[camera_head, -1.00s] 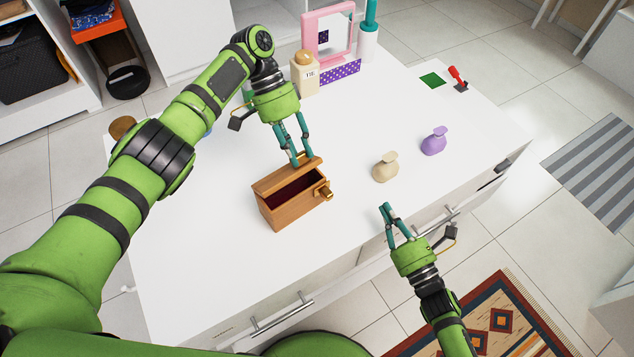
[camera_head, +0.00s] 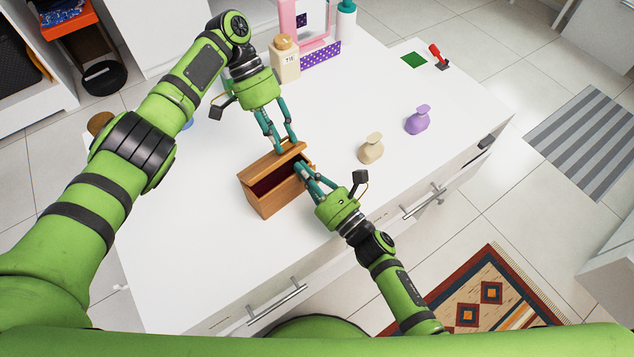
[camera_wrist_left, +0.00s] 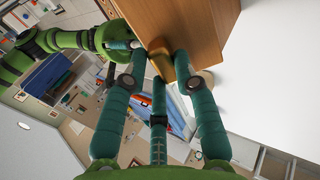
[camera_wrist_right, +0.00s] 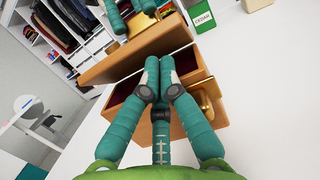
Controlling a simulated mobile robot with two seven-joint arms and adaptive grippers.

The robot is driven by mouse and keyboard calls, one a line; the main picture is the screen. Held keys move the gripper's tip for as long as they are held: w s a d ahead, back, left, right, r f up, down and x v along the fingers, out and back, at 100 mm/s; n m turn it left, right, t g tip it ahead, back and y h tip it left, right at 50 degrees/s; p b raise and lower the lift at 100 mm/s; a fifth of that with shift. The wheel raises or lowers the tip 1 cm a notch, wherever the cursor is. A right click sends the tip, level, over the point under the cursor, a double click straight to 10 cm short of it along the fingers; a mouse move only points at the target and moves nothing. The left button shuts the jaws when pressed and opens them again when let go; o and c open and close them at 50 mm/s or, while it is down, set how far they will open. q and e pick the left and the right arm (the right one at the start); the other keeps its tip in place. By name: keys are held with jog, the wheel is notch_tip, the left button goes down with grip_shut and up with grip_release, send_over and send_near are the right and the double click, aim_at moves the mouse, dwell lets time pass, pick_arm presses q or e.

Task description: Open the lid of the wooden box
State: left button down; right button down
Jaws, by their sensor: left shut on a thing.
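The wooden box (camera_head: 268,204) stands on the white table, its lid (camera_head: 272,161) partly raised at the back and its dark red inside (camera_head: 277,182) showing. My left gripper (camera_head: 285,149) is shut on the lid edge. In the left wrist view the lid's wood (camera_wrist_left: 185,32) sits at its fingertips. My right gripper (camera_head: 303,166) is at the box's right end, fingertips together beside the opening. In the right wrist view its tips (camera_wrist_right: 159,65) overlap the box front, left of the brass clasp (camera_wrist_right: 208,100). Whether they touch the box is unclear.
A perfume bottle (camera_head: 285,62) and a pink mirror (camera_head: 289,20) stand at the back. The table front right of the box is clear.

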jog(key=shift+w+a, duration=0.25)
jog(key=shift+w, duration=0.05)
jog(key=shift+w+a+r, duration=0.2)
jog(key=shift+w+r, duration=0.05)
jog(key=shift+r, duration=0.45)
pick_arm(q)
jog(key=c, duration=0.9)
grip_release()
jog(key=shift+c, duration=0.2)
